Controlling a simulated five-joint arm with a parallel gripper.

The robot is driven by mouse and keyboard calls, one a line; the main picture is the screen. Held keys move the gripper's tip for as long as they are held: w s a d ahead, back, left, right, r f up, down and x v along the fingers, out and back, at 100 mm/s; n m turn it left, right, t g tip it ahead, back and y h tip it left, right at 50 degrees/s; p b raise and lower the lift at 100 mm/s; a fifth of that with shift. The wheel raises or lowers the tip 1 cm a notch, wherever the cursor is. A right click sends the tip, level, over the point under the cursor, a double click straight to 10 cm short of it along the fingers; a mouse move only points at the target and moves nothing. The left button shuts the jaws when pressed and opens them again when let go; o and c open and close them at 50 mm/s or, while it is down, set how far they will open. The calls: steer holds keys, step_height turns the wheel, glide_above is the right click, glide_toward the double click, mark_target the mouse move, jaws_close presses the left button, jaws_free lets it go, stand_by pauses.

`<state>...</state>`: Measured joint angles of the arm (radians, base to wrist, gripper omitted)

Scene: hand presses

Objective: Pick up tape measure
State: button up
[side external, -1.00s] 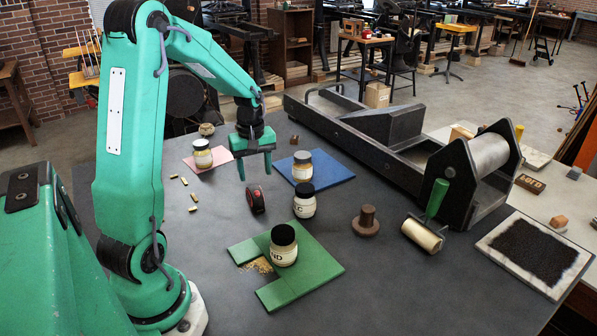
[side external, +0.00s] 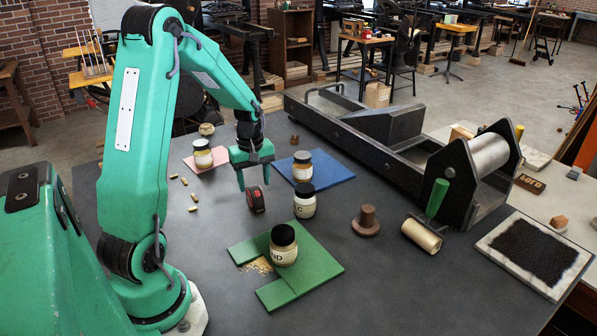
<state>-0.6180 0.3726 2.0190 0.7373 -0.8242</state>
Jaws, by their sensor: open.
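The tape measure (side external: 257,200) is a small dark, round-sided case with some red on its side, standing on the grey table. My gripper (side external: 254,184) is green and points down over the tape measure, with its jaws apart. One finger shows at the left of the tape measure and the other at the upper right, partly behind it. The fingertips reach about the height of the tape measure's top. I cannot tell whether either finger touches it.
Jars stand close by, on the pink mat (side external: 218,154), the blue mat (side external: 333,172), the green mat (side external: 318,258) and bare table. Small brass pieces (side external: 193,196) lie to the left.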

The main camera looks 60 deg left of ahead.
mark_target(254, 187)
steer(key=shift+s+f, duration=0.1)
steer(key=shift+f, duration=2.3)
jaws_close()
steer(key=shift+r, duration=0.2)
steer(key=shift+r, duration=0.85)
step_height(254, 187, up, 2)
steer(key=shift+d+r, duration=0.1)
steer(key=shift+r, duration=0.1)
steer(key=w+d+r, duration=0.1)
steer(key=d+r, duration=0.5)
steer(key=d, duration=0.5)
steer(key=shift+d+r, duration=0.25)
steer(key=shift+r, duration=0.05)
